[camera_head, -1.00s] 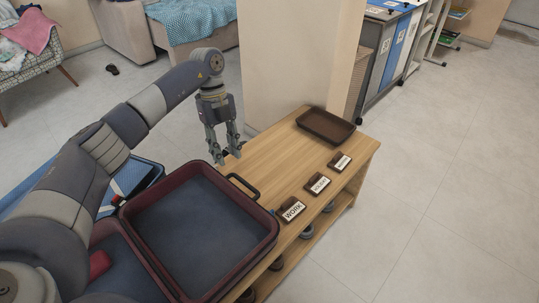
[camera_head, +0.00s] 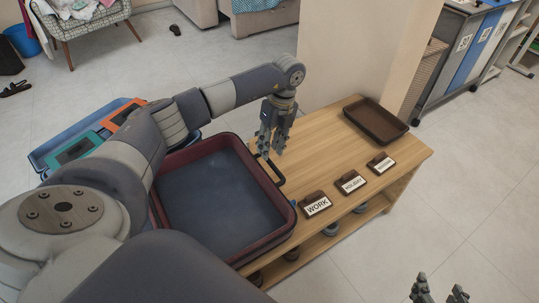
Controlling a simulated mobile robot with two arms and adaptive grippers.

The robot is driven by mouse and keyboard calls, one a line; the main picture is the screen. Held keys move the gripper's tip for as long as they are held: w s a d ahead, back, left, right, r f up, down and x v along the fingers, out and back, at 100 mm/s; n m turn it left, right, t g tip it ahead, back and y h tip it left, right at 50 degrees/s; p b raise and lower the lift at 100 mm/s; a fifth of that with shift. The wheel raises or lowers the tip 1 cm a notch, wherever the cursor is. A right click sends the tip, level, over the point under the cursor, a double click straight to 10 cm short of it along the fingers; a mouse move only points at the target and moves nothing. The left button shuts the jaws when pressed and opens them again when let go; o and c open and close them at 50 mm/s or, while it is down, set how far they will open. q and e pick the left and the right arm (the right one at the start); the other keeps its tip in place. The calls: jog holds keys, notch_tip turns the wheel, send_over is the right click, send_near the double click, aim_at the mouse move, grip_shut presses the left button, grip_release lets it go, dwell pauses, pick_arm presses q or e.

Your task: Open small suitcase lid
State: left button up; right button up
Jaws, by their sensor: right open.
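The small dark red suitcase (camera_head: 283,236) lies on the wooden bench, and an open shell shows its empty dark blue inside. Its black handle (camera_head: 279,176) is on the right side, towards the bench top. My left gripper (camera_head: 271,150) points down just above the handle, its fingers apart with nothing visible between them. I cannot tell whether it touches the handle. My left arm hides the suitcase's left side. My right gripper (camera_head: 438,290) shows only its fingertips at the bottom edge, spread and empty, over the floor right of the bench.
The wooden bench (camera_head: 325,133) holds a brown tray (camera_head: 376,121) and label blocks, one reading WORK (camera_head: 317,206). A pillar (camera_head: 360,50) rises behind it. A blue case (camera_head: 50,150) with teal and orange items lies left. Floor at right is clear.

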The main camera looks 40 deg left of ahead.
pick_arm(q)
jog(key=shift+s+a+f, duration=0.1)
jog(key=shift+s+f, duration=0.05)
jog(key=shift+f, duration=0.6)
jog(key=shift+s+a+f, duration=0.1)
jog(key=shift+f, duration=0.65)
pick_arm(e)
jog(key=w+r+t, duration=0.1)
jog(key=w+a+r+t, duration=0.1)
jog(key=r, duration=0.1)
jog(key=shift+w+y, duration=0.3)
pick_arm(q)
grip_shut()
